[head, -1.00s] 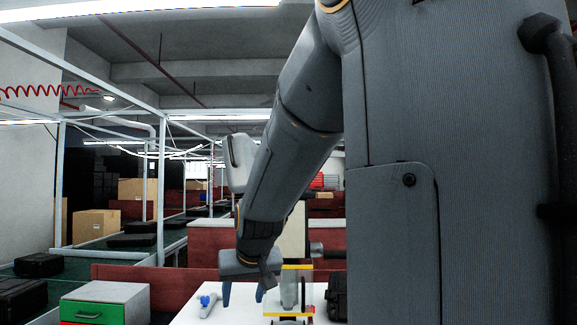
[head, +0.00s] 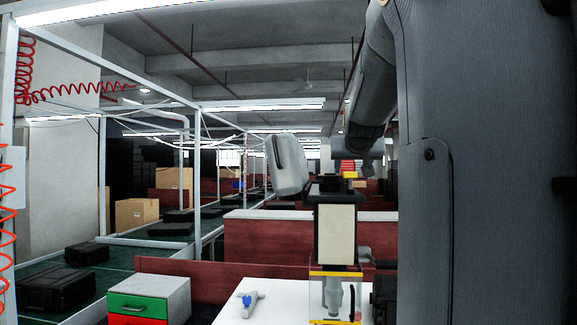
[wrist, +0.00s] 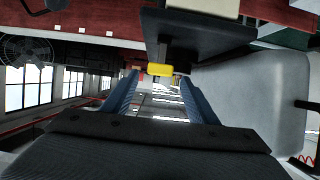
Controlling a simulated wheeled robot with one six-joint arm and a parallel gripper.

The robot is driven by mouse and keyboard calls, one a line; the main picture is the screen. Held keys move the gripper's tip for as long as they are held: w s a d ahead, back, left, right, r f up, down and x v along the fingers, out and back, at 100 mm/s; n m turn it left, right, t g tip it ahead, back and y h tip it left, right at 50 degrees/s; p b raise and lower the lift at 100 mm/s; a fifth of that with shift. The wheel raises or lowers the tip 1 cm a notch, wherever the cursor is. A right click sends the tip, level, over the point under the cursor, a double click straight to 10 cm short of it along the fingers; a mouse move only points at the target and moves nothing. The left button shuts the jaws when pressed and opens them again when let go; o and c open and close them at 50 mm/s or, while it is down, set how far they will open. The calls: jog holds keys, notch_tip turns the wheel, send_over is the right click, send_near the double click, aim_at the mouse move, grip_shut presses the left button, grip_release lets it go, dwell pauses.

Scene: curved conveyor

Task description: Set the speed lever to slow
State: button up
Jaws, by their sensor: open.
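A yellow block (wrist: 160,69) shows in the wrist view under a dark housing. It looks like the lever's handle, but I cannot read any slow or fast mark. My gripper (wrist: 159,78) is open, with its two blue fingers to either side of the yellow block in the picture. I cannot tell whether they touch it. In the head view a small yellow spot (head: 349,174) shows above the dark top (head: 335,189) of a machine with a cream panel. My arm reaches there from the upper right. The fingers are not clear in the head view.
The machine stands on a white table (head: 275,291) with a blue-and-white tool (head: 248,301). A drawer unit (head: 150,297) is at the left. A grey rounded casing (head: 287,163) is close beside the machine's top. A conveyor with black cases (head: 56,290) runs along the left.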

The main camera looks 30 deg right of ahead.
aim_at(350, 175)
jog(key=shift+p+x, duration=0.35)
jog(key=shift+x, duration=0.9)
jog(key=shift+c, duration=0.3)
jog(key=c, duration=1)
jog(key=b, duration=0.5)
jog(key=f+t+h+b, duration=0.1)
jog(key=b, duration=0.4)
jog(key=shift+s+a, duration=0.3)
jog(key=shift+s, duration=0.1)
jog(key=t+h+b, duration=0.1)
jog(key=b, duration=1.2)
jog(key=s+a+f+t+h+b, duration=0.1)
jog(key=t+b, duration=0.1)
jog(key=b, duration=1.1)
jog(key=shift+s+a+f+h+b, duration=0.2)
jog(key=shift+s+h+b, duration=0.1)
jog(key=shift+b, duration=0.1)
jog(key=t+b, duration=0.1)
jog(key=b, duration=0.4)
jog(key=f+t+h+b, duration=0.1)
jog(key=b, duration=0.5)
jog(key=h+b, duration=0.1)
jog(key=b, duration=0.5)
jog(key=shift+s+a+f+t, duration=0.2)
jog(key=shift+s+a+t, duration=0.1)
jog(key=shift+s+t, duration=0.1)
jog(key=b, duration=0.6)
jog(key=shift+s+a+f+t+h, duration=0.1)
jog(key=shift+s+a+t+h, duration=0.05)
jog(key=shift+t+h, duration=0.25)
